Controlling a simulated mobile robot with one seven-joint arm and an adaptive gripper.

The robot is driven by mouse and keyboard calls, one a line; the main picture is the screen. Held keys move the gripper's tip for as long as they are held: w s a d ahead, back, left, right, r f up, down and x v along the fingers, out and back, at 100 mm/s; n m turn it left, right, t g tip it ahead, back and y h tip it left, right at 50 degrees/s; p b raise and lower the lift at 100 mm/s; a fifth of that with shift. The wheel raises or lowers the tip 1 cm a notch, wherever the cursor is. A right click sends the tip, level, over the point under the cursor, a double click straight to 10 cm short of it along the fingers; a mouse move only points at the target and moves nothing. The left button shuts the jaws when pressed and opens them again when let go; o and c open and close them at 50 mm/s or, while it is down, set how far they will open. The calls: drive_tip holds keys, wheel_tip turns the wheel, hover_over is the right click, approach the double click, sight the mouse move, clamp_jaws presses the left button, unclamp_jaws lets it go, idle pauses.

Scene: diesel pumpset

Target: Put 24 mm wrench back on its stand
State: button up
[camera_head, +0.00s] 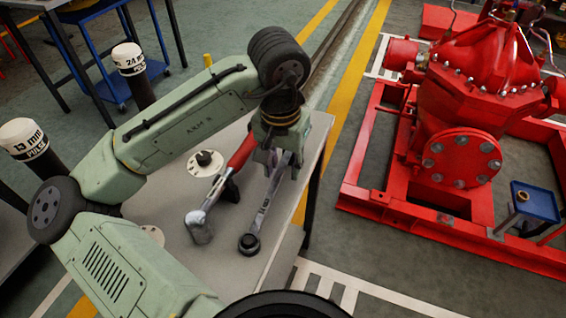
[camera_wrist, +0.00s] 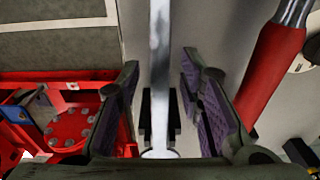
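The wrench (camera_head: 263,212) is a long silver tool on the grey table, its dark ring end towards the front. No size mark is readable on it. In the wrist view its shaft (camera_wrist: 160,50) runs between the fingers. My gripper (camera_head: 277,158) is over the far part of the wrench, pointing down. The wrist view shows my gripper (camera_wrist: 160,85) open, with a gap on each side of the shaft. A black support (camera_wrist: 174,118) shows behind the shaft; whether it touches the wrench is unclear. The far end of the wrench is hidden in the head view.
White round plates (camera_head: 204,170) are on the table (camera_head: 220,262). Labelled black posts (camera_head: 140,92) stand left. The red pumpset (camera_head: 455,130) stands right, beyond the table edge.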

wheel_tip(320, 180, up, 12)
drive_tip(key=s, duration=0.1)
drive_tip(key=shift+a, duration=0.15)
idle(0.5)
drive_tip(key=shift+f, duration=0.1)
